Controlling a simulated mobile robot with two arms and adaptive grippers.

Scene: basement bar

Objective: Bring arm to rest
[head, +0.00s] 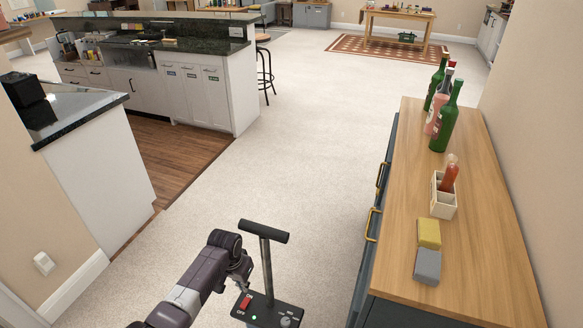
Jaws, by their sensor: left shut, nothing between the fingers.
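My left arm comes in from the lower left and bends at a dark joint near the bottom middle. My left gripper (246,281) is small in the picture, points down and is shut with nothing in it. It is close to a red switch (245,302) marked ON and OFF on a black panel (268,314). I cannot tell whether it touches the switch. A black T-shaped handle (264,232) stands on a post from this panel, just right of the gripper. A small green light shows on the panel. My right gripper is not in view.
A wood-topped cabinet (410,160) on the right bears green bottles (445,120), a small caddy (443,196) with a red bottle, a yellow sponge (429,233) and a grey block (427,266). A white counter (90,160) stands left. Light carpet (300,130) between is clear.

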